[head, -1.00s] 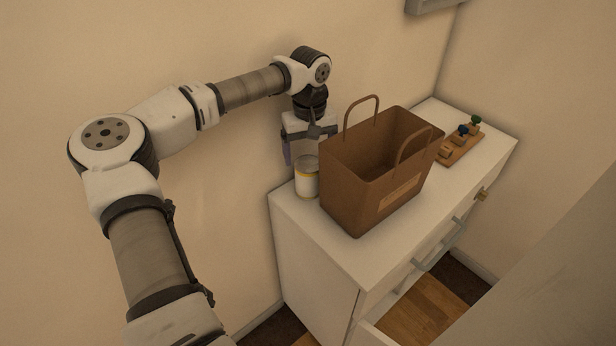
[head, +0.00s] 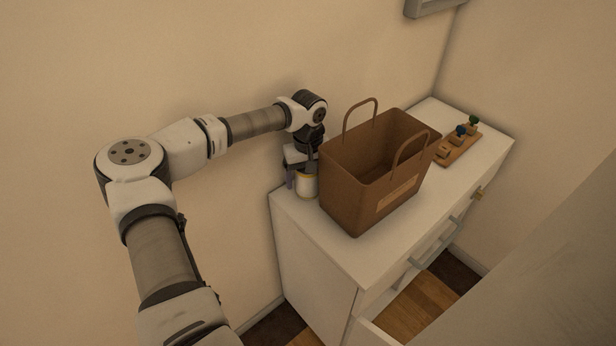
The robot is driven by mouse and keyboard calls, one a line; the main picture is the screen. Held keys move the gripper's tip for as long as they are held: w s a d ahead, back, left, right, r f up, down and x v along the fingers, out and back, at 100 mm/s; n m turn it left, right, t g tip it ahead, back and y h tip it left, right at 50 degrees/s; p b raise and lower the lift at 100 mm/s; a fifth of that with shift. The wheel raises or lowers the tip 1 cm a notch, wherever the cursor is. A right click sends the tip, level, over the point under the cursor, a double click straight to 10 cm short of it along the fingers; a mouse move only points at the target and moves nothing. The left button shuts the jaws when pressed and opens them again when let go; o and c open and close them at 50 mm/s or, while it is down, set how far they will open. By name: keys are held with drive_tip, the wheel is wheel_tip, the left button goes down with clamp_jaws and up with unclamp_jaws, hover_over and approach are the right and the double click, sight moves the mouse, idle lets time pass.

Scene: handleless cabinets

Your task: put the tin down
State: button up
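The tin (head: 307,187), pale with a yellow band near its top, stands at the back left corner of the white cabinet top (head: 335,245), close to the left side of the brown bag. My gripper (head: 299,175) is low over the tin, pointing down, and covers its upper part. One purplish finger shows just left of the tin. The other finger is hidden, so I cannot tell whether the fingers touch the tin or are apart from it.
The open brown bag (head: 350,195) with two upright handles stands right beside the tin and gripper. A wooden board with coloured knobs (head: 457,147) lies farther right. The wall is close behind. The cabinet top's front left is clear. A lower drawer (head: 375,332) appears pulled out.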

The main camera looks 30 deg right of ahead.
drive_tip(key=c, duration=1.3)
drive_tip(key=shift+o, duration=0.2)
wheel_tip(320, 180, up, 28)
drive_tip(key=b, duration=0.3)
drive_tip(key=shift+s, duration=0.1)
